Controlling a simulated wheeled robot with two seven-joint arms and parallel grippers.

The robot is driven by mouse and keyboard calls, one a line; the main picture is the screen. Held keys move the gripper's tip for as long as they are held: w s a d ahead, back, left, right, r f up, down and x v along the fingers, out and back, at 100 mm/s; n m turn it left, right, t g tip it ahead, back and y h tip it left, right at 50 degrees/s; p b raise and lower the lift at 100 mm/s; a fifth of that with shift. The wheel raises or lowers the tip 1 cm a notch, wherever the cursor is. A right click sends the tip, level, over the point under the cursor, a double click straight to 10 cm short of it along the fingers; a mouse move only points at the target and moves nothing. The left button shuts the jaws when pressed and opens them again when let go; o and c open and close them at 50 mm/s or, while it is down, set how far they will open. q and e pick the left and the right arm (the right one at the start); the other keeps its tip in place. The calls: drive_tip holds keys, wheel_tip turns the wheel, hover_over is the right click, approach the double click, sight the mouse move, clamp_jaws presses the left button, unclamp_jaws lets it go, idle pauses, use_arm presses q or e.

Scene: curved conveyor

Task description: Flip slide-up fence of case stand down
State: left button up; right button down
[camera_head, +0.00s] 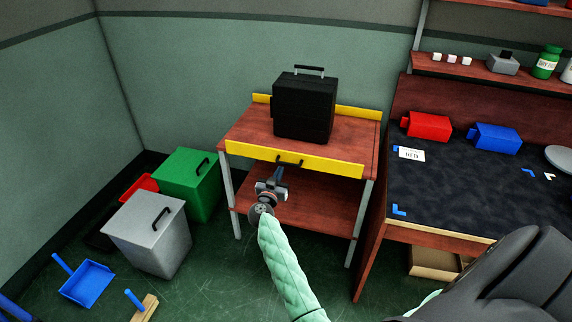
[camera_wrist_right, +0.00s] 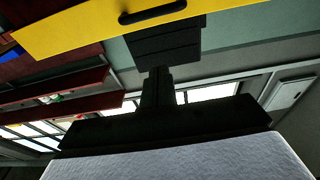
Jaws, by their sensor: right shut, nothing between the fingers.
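The case stand (camera_head: 245,135) is a wooden table on grey legs. Its yellow front fence (camera_head: 335,166) has a black handle (camera_head: 289,160) and spans the front edge of the top. In the right wrist view the yellow fence (camera_wrist_right: 85,30) and its handle (camera_wrist_right: 152,12) show at the top edge. A black case (camera_head: 304,108) stands upright on the stand behind the fence. My right gripper (camera_head: 278,174) is shut and empty, just below and in front of the handle, apparently apart from it. My left gripper is out of view.
A green bin (camera_head: 187,187) and a grey bin (camera_head: 150,235) stand left of the stand. A workbench (camera_head: 440,190) with red and blue boxes is close on the right. A blue dustpan (camera_head: 86,284) lies on the floor. Floor before the stand is clear.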

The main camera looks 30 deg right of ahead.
sight(290, 153)
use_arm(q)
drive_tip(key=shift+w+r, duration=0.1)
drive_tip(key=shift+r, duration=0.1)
